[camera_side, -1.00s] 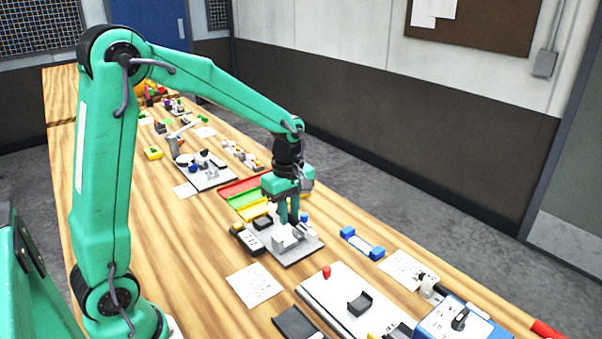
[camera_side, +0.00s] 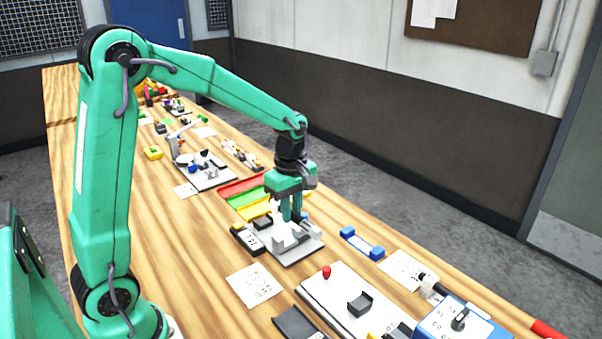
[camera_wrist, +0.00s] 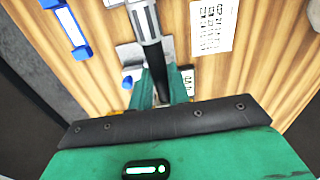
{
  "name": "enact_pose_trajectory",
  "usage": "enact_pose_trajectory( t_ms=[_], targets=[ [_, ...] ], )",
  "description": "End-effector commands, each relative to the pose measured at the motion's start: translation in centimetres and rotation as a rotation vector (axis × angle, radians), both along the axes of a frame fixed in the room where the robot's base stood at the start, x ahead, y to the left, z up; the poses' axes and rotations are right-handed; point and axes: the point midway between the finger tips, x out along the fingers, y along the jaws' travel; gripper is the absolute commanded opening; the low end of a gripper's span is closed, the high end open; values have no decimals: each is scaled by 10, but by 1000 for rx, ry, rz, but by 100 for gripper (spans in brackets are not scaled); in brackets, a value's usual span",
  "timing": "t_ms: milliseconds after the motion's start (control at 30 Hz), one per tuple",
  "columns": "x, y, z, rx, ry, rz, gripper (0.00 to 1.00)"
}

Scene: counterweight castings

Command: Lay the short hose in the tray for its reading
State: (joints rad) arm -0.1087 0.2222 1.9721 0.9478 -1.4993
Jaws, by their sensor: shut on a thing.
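My gripper (camera_side: 292,217) is over a light grey plate with fixtures (camera_side: 287,256) in the side view. In the wrist view its green fingers (camera_wrist: 160,88) are shut on a black, tube-like piece, which I take to be the short hose (camera_wrist: 154,62). A silver-grey sleeved part (camera_wrist: 147,22) is in line with its upper end. In the side view the held piece is too small to tell clearly. I cannot tell which item is the tray for the reading; a dark shallow tray (camera_side: 297,323) lies at the front edge.
Red (camera_side: 242,187), green (camera_side: 246,197) and yellow (camera_side: 256,209) trays lie behind the plate. A blue-ended bar (camera_side: 362,243) lies to its right. A dark handheld meter (camera_side: 246,238) and a printed sheet (camera_side: 254,285) lie to the left. A white board (camera_side: 330,296) and blue box (camera_side: 450,322) are nearer.

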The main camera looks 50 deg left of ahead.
Motion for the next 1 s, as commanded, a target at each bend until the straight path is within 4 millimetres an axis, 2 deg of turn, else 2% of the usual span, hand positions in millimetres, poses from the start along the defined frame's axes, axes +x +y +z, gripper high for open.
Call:
enact_pose_trajectory(
  t_ms=[167, 367, 700, 1000],
  targets=[
    [19, 19, 1, 0, -1, 99, 0],
    [48, 56, 0, 0, -1, 274, 0],
    [90, 137, -7, 0, 0, 616, 0],
    [109, 215, -19, 0, -1, 917, 0]
  ],
)
